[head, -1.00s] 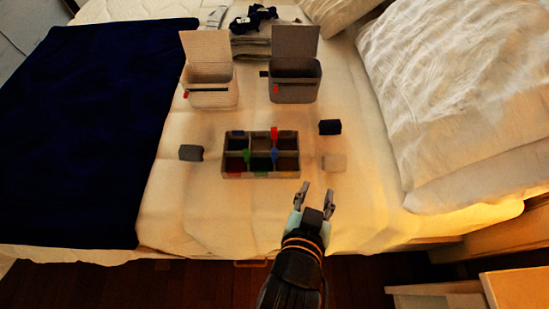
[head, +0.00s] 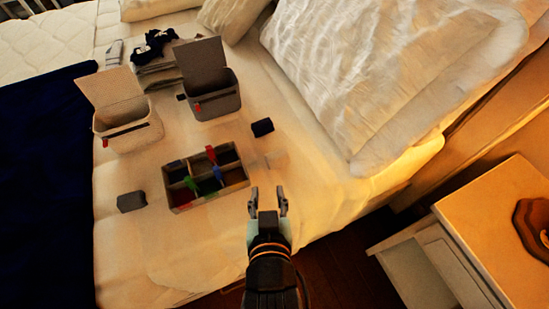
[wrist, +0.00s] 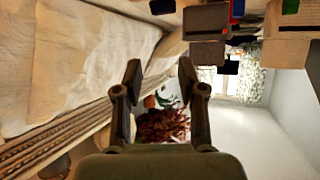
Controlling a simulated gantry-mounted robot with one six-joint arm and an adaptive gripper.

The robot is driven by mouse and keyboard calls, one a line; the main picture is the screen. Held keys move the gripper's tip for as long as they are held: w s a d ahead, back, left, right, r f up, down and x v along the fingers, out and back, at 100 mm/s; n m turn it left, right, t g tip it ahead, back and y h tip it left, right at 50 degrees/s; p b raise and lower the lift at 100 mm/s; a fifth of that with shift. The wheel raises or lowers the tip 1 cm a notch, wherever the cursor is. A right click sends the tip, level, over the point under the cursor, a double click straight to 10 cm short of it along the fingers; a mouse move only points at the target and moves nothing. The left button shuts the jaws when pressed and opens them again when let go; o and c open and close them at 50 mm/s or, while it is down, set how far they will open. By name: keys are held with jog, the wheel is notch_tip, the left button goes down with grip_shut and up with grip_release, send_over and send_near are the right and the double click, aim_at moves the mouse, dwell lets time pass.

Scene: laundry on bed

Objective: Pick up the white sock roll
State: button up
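The white sock roll (head: 278,160) is a small pale block on the cream bed sheet, right of the compartment organizer. It is faint against the sheet in the head view. My gripper (head: 268,200) is open and empty, in front of the white roll on the near side and apart from it. The wrist view shows the two fingers spread (wrist: 160,72) with nothing between them. I cannot clearly pick out the white roll in the wrist view.
A navy roll (head: 262,128) lies beyond the white one. A grey roll (head: 131,201) lies left of the organizer (head: 207,198). A beige open-lid box (head: 128,137) and a grey open-lid box (head: 217,106) stand behind. A pillow (head: 375,85) is right; a nightstand (head: 500,235) is nearer right.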

jog(key=o, duration=1.1)
